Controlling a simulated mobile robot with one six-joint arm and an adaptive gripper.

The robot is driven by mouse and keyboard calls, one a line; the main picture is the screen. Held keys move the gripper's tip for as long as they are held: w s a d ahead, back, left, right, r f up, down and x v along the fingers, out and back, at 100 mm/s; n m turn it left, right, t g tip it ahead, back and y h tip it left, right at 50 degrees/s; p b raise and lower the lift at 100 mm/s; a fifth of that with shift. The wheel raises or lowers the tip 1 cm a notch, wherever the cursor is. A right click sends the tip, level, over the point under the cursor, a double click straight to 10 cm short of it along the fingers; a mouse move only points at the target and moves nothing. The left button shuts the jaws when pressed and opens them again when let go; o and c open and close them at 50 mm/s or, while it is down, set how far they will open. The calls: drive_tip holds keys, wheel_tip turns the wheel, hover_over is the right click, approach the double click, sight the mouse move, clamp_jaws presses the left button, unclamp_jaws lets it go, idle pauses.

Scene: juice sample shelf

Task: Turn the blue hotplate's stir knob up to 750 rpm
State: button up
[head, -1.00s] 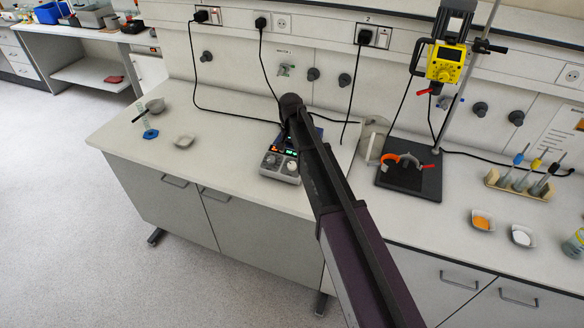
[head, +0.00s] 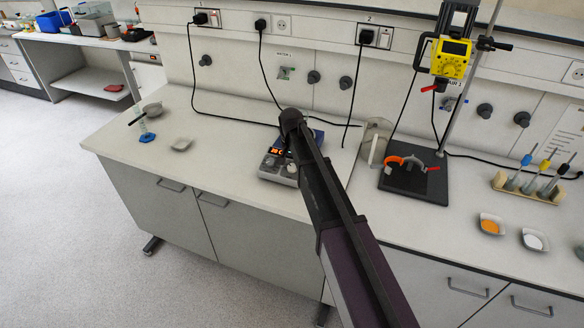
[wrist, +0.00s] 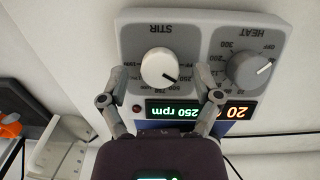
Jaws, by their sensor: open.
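The blue hotplate (head: 318,134) stands on the bench, partly covered by my arm. Its grey front panel (wrist: 200,30) appears upside down in the wrist view. The white stir knob (wrist: 160,68) has its pointer line toward the picture's lower right. The stir display (wrist: 172,111) reads 250 rpm in green. The grey heat knob (wrist: 249,69) is to its right, above an orange display (wrist: 236,112) showing 20. My gripper (wrist: 161,98) is open, its fingers apart on either side of the stir knob's lower part. I cannot tell whether they touch it. My arm hides the gripper in the head view.
A yellow stirrer (head: 451,58) hangs above. Black cables run behind. Small dishes, one a white dish (head: 181,144), lie left, with clear bench between.

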clamp_jaws()
idle(0.3)
drive_tip(key=shift+m, duration=0.4)
drive_tip(key=m, duration=0.2)
drive_tip(key=m+y, duration=0.1)
drive_tip(key=m, duration=0.2)
drive_tip(key=shift+s+d+t+y, duration=0.2)
drive_tip(key=shift+t+y, duration=0.1)
drive_tip(key=shift+t, duration=0.1)
drive_tip(key=m, duration=0.2)
drive_tip(key=m+t, duration=0.1)
drive_tip(key=m, duration=0.2)
drive_tip(key=shift+m+t+y+b, duration=0.3)
drive_tip(key=shift+y+b, duration=0.1)
